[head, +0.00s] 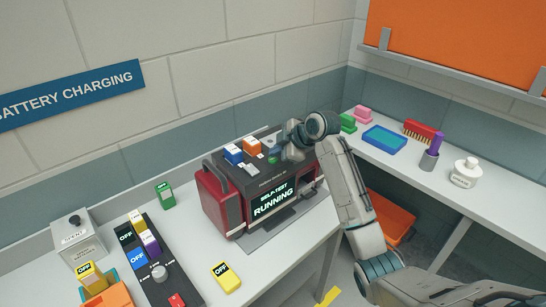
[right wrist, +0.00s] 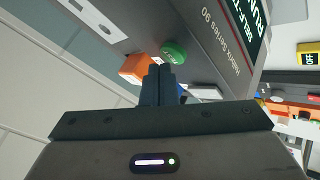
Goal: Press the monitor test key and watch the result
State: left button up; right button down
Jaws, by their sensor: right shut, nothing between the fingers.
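The monitor (head: 222,203) is a dark box with red sides on the bench. Its lit screen (head: 272,199) reads "SELF-TEST RUNNING". A round green key (head: 273,160) is on its top panel, and it also shows in the right wrist view (right wrist: 173,52). My right gripper (head: 281,150) is shut and empty just over the panel, its fingertips (right wrist: 158,70) close beside the green key. I cannot tell whether they touch it. My left gripper is not in view.
Orange (head: 252,146) and blue (head: 233,154) blocks sit on the monitor's top near the gripper. A dark strip with "OFF" tags (head: 157,255) and a yellow tag (head: 226,277) lie on the bench.

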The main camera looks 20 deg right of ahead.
aim_at(277, 160)
jog(key=shift+r, duration=0.35)
notch_tip(277, 160, up, 5)
jog(key=p, duration=0.4)
dwell(0.4)
jog(key=shift+s+f, duration=0.1)
jog(key=shift+f, duration=0.05)
dwell(0.4)
